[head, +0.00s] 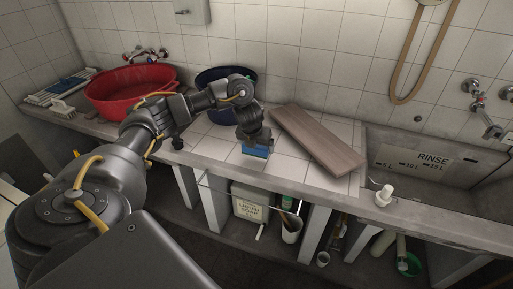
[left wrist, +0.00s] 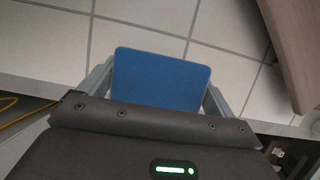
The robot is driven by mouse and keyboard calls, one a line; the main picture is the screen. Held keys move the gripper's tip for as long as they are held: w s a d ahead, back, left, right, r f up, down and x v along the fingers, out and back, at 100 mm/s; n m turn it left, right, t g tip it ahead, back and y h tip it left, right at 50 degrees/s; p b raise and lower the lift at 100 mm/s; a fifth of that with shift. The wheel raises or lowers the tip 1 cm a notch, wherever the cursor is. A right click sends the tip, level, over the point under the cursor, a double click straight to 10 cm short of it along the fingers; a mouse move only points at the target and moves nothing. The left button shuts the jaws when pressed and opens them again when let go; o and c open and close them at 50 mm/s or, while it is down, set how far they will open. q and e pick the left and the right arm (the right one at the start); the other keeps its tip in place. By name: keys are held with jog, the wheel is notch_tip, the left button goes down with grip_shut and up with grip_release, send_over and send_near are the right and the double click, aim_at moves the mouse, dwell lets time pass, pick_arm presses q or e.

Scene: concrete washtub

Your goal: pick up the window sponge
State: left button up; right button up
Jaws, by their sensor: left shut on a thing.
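The window sponge (head: 255,151) is a blue block on the white tiled counter in the middle of the head view. It also shows as a blue rounded rectangle in the left wrist view (left wrist: 160,80). My left gripper (head: 253,142) points down over it and is shut on it, with one grey finger on each side in the left wrist view (left wrist: 158,92). I cannot tell whether the sponge touches the tiles. My right gripper is not in view.
A wooden board (head: 318,139) lies just right of the sponge. A dark blue basin (head: 212,77) and a red tub (head: 130,86) stand behind and left. The sink (head: 425,172) is at the right, with a white pump bottle (head: 384,196) on its front edge. Tiles near the sponge are clear.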

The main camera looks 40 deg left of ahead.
aim_at(259, 146)
pick_arm(q)
jog(key=p+v, duration=0.1)
jog(key=v, duration=0.2)
jog(key=d+p+v, duration=0.1)
jog(key=v, duration=0.2)
jog(key=shift+s+d+r+p, duration=0.15)
jog(key=shift+s+d+p, duration=0.1)
jog(key=shift+s+p, duration=0.1)
jog(key=s+d+r+p, duration=0.3)
jog(key=s+d, duration=0.3)
jog(key=s, duration=0.1)
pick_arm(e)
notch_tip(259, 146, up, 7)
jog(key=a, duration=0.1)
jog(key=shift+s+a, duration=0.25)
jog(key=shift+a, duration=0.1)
pick_arm(q)
jog(key=shift+a, duration=0.1)
jog(key=o, duration=0.4)
jog(key=shift+c, duration=0.2)
jog(key=c, duration=0.3)
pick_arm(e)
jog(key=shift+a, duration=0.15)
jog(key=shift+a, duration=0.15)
